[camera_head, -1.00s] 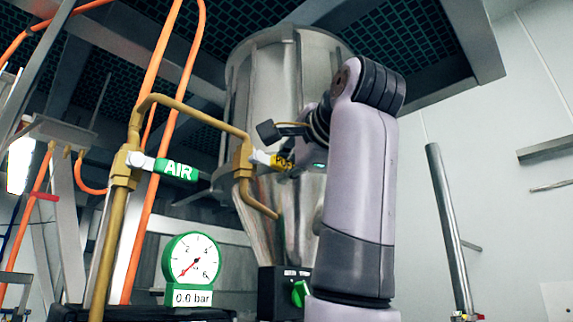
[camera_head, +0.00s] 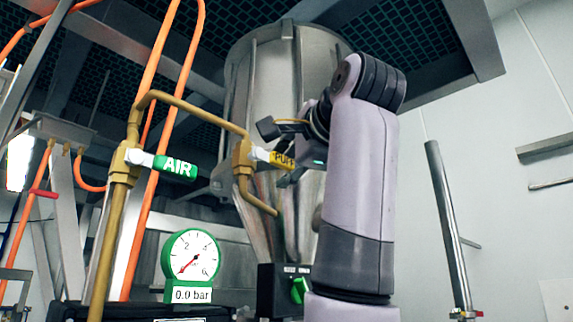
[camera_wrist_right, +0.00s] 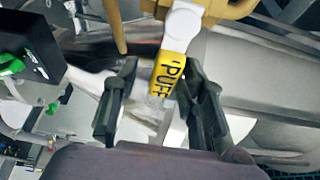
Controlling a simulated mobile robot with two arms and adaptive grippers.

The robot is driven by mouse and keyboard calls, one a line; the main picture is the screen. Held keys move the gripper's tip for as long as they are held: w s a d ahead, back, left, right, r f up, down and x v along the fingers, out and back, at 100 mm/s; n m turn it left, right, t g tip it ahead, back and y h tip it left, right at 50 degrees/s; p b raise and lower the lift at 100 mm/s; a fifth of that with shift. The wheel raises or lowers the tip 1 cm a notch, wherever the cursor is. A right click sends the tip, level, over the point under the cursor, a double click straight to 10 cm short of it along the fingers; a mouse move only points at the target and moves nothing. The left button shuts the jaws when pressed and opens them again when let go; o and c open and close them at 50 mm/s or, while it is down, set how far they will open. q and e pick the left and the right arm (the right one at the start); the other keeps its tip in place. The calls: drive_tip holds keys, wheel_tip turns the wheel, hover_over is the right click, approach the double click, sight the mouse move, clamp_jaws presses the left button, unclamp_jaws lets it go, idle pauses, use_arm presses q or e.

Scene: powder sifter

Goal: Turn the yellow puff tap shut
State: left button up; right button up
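The yellow puff tap handle (camera_head: 283,158), lettered PUFF, sticks out to the right from its brass valve (camera_head: 242,160) in the head view, roughly level and across the upright pipe. In the right wrist view the yellow handle (camera_wrist_right: 167,76) hangs below a white stem and the brass body. My right gripper (camera_head: 278,155) is at the handle. In the wrist view my right gripper (camera_wrist_right: 158,75) is open, one finger on each side of the handle. A gap shows at the left finger; the right finger is close to the handle, and contact cannot be told. My left gripper is out of view.
A green AIR tap handle (camera_head: 175,167) sits on the left brass pipe. A green gauge (camera_head: 191,256) reads 0.0 bar below it. The steel hopper (camera_head: 285,80) stands right behind the puff tap. A black box with a green knob (camera_head: 298,290) is below. Orange hoses run at left.

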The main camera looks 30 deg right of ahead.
drive_tip(key=s, duration=1.2)
drive_tip(key=shift+a, duration=0.3)
drive_tip(key=shift+w, duration=0.1)
